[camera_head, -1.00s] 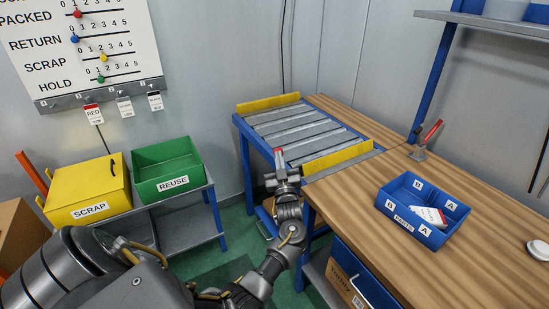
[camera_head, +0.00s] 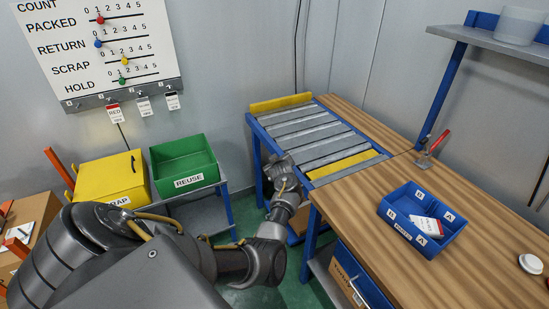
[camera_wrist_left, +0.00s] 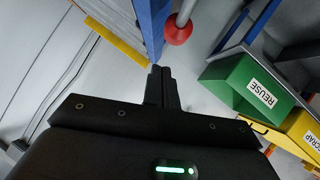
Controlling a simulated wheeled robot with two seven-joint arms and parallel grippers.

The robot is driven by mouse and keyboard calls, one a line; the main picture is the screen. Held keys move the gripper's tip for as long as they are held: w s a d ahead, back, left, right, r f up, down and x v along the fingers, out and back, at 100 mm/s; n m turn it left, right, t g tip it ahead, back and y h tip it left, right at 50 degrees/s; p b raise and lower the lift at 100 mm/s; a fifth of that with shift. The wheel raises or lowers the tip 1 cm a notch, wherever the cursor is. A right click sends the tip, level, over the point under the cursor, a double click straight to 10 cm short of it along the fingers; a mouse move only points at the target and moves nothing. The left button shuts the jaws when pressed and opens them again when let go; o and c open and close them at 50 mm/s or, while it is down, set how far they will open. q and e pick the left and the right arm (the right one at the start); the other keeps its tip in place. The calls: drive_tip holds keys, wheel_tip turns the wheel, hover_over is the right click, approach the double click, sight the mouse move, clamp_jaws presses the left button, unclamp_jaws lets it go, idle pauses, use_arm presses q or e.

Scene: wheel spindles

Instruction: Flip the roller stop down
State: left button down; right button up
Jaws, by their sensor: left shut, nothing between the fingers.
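A red ball knob on a grey rod (camera_wrist_left: 177,30) shows in the left wrist view; I take it to be the roller stop's handle. It is beside the blue frame rail (camera_wrist_left: 152,25) of the roller conveyor. I cannot tell how far the rod is tilted, and in the head view my gripper hides it. My left gripper (camera_wrist_left: 161,72) is shut and empty, its fingertips just below and left of the knob, seemingly apart from it. In the head view my left gripper (camera_head: 282,163) is at the conveyor's near left corner. My right gripper is out of view.
The roller conveyor (camera_head: 308,133) has yellow guards (camera_head: 342,165) and adjoins the wooden bench (camera_head: 460,210). A blue parts bin (camera_head: 405,232) and a red-handled clamp (camera_head: 432,150) are on the bench. A green REUSE bin (camera_head: 185,165) and yellow SCRAP box (camera_head: 108,180) stand left.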

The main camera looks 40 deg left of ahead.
use_arm(q)
drive_tip(key=f, duration=0.1)
drive_tip(key=a+f+h, duration=0.1)
drive_tip(key=f, duration=0.1)
drive_tip(key=shift+w+a+g+h+b, duration=0.2)
drive_tip(key=shift+w+g+h+b, duration=0.1)
drive_tip(key=shift+b, duration=0.05)
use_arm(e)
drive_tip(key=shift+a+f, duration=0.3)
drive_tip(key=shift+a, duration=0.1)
use_arm(q)
drive_tip(key=shift+f, duration=0.1)
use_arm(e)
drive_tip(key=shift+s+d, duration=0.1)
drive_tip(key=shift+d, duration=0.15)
